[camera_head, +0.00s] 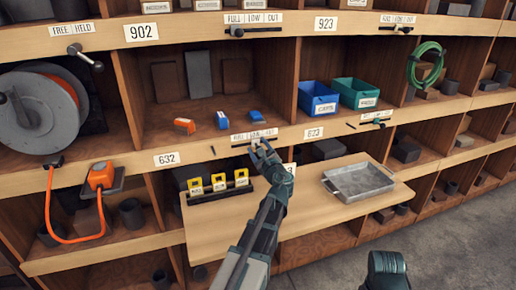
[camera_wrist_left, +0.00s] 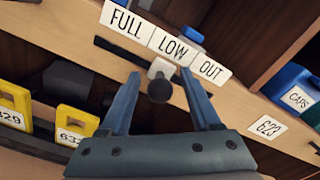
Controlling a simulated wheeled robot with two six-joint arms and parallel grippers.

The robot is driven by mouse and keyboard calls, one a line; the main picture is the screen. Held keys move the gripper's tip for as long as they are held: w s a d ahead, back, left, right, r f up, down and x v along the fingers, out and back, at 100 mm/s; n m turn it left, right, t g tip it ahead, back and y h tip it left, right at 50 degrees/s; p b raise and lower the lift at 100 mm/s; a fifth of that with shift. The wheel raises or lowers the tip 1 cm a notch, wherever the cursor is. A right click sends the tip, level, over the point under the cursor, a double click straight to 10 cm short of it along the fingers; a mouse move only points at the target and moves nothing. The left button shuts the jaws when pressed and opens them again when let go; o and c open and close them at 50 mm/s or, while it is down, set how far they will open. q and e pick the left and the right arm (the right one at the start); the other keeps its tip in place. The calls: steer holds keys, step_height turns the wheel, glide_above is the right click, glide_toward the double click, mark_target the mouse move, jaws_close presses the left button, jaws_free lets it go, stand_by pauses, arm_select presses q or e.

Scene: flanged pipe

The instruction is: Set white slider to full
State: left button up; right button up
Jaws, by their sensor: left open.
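The white slider (camera_wrist_left: 160,68), with a dark round knob facing the camera, sits in a dark slot on the shelf's front edge, below the LOW part of the FULL / LOW / OUT label (camera_wrist_left: 168,44). In the head view this label (camera_head: 254,135) is on the middle shelf edge. My left gripper (camera_wrist_left: 159,76) is open, one finger on each side of the slider, with gaps showing; contact cannot be told. In the head view my left gripper (camera_head: 262,147) hides most of the slider. Part of my right arm shows at the bottom right; its gripper does not show.
Below are a wooden worktop (camera_head: 225,235), a rack of yellow tags (camera_head: 218,184) and a metal tray (camera_head: 360,181). Blue (camera_head: 318,98) and green (camera_head: 356,93) bins stand on the shelf above. An orange-cabled reel (camera_head: 40,110) is at the left.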

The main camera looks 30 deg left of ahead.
arm_select(q)
steer(key=shift+w+a, duration=0.1)
jaws_close()
stand_by(0.3)
stand_by(1.1)
